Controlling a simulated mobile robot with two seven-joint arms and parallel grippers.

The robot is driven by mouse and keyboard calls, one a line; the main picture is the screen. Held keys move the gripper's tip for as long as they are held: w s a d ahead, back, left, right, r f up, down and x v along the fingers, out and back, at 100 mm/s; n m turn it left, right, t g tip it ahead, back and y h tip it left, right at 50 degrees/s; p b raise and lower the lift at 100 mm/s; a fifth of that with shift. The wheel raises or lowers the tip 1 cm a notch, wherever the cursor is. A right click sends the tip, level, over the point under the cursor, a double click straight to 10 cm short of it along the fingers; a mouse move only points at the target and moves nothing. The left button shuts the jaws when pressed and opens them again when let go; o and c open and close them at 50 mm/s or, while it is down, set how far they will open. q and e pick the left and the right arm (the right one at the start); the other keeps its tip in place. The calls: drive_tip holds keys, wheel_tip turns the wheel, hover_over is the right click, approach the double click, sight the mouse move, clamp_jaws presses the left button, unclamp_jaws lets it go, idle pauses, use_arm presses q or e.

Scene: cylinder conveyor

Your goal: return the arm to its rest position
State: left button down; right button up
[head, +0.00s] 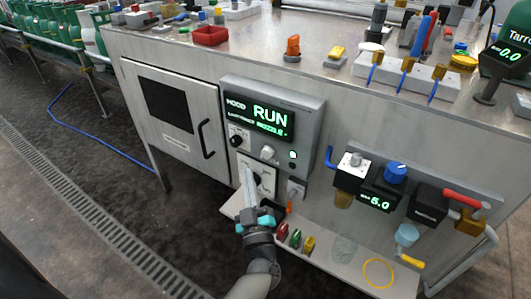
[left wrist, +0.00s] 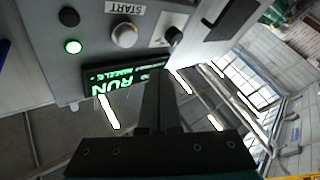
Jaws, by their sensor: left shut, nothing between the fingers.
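My left gripper (head: 245,172) is in front of the lower part of the control panel (head: 313,100), its fingers pointing up and away along the machine front. It is shut and holds nothing. In the left wrist view its closed fingers (left wrist: 158,88) show with the panel behind them. The panel screen (head: 260,118) reads RUN in green, and below it are a black knob (head: 239,139), a pale button (head: 267,152) and a lit green lamp (head: 292,154). In the left wrist view the button labelled START (left wrist: 124,35) stands clear of the fingers. My right gripper is out of sight.
A small shelf (head: 330,262) with coloured blocks lies right of my left gripper. Right of that, a regulator reading 5.0 (head: 376,203) juts from the machine front. A closed cabinet door (head: 172,110) is to the left. The floor (head: 90,150) at the left is open, crossed by a blue hose.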

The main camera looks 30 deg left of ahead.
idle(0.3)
